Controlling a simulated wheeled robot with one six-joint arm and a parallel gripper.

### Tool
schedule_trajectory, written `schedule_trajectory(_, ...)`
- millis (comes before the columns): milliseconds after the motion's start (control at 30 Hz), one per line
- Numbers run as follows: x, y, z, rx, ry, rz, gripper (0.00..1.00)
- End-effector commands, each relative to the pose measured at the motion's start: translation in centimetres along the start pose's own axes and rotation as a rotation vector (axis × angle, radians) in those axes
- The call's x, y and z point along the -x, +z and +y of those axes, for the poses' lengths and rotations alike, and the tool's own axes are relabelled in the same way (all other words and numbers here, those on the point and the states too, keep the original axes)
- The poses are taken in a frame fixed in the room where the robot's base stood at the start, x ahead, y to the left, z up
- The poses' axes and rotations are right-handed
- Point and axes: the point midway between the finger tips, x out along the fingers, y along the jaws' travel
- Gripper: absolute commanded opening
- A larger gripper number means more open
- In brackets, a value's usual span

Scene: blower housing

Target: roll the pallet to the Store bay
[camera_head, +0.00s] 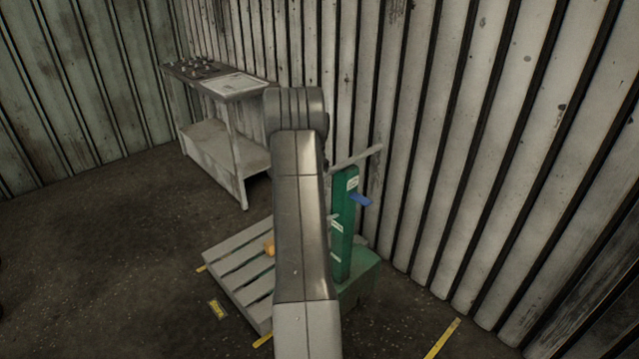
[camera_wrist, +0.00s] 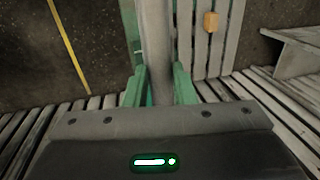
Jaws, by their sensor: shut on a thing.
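A grey slatted pallet (camera_head: 235,262) sits low on the floor, partly behind my arm; it also shows in the wrist view (camera_wrist: 218,50). Beside its right end stands a green pallet truck (camera_head: 345,225) with an upright mast, white labels and a blue lever (camera_head: 360,199). A grey handle bar (camera_head: 360,157) crosses the mast's top. In the wrist view, my gripper (camera_wrist: 158,88) is shut on the handle bar (camera_wrist: 157,40), one green finger on each side. In the head view my arm hides the gripper. A small orange object (camera_head: 269,247) rests on the pallet.
Yellow tape strips (camera_head: 442,338) and a small yellow floor plate (camera_head: 217,309), too small to read, mark the floor near the pallet. A grey workbench (camera_head: 212,145) stands at the back left. A corrugated wall (camera_head: 480,130) runs close along the right. Open floor (camera_head: 90,270) lies left.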

Motion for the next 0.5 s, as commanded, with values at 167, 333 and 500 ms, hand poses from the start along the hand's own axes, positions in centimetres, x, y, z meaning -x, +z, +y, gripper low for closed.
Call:
schedule_trajectory(167, -0.25, -0.02, -0.77, -0.001, 0.006, -0.002, 0.0)
schedule_trajectory(333, -0.28, -0.04, -0.93, -0.002, 0.004, -0.002, 0.0)
schedule_trajectory(500, -0.27, -0.04, -0.94, -0.002, 0.003, -0.001, 0.0)
